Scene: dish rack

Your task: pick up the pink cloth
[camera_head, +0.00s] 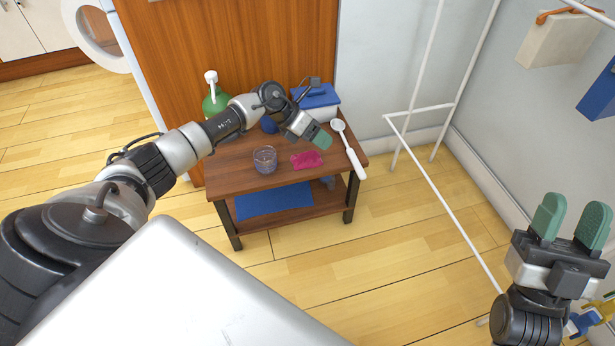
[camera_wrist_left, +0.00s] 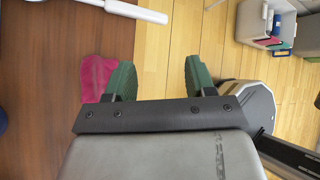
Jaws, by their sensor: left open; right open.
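The pink cloth (camera_head: 307,159) lies flat on the top of a small wooden table (camera_head: 232,180), near its front edge. My left gripper (camera_head: 319,139) is above the table, just beyond and slightly right of the cloth. In the left wrist view the cloth (camera_wrist_left: 97,76) shows left of the left gripper (camera_wrist_left: 160,80), partly hidden behind one green finger. The left gripper is open, with wooden floor visible between its fingers. My right gripper (camera_head: 570,222) is open and empty at the right, away from the table.
A glass (camera_head: 265,159) stands left of the cloth. A white long-handled utensil (camera_head: 349,148) lies at the table's right edge. A blue-lidded box (camera_head: 318,100) and a green bottle (camera_head: 214,100) stand at the back. A white rack frame (camera_head: 440,190) stands right.

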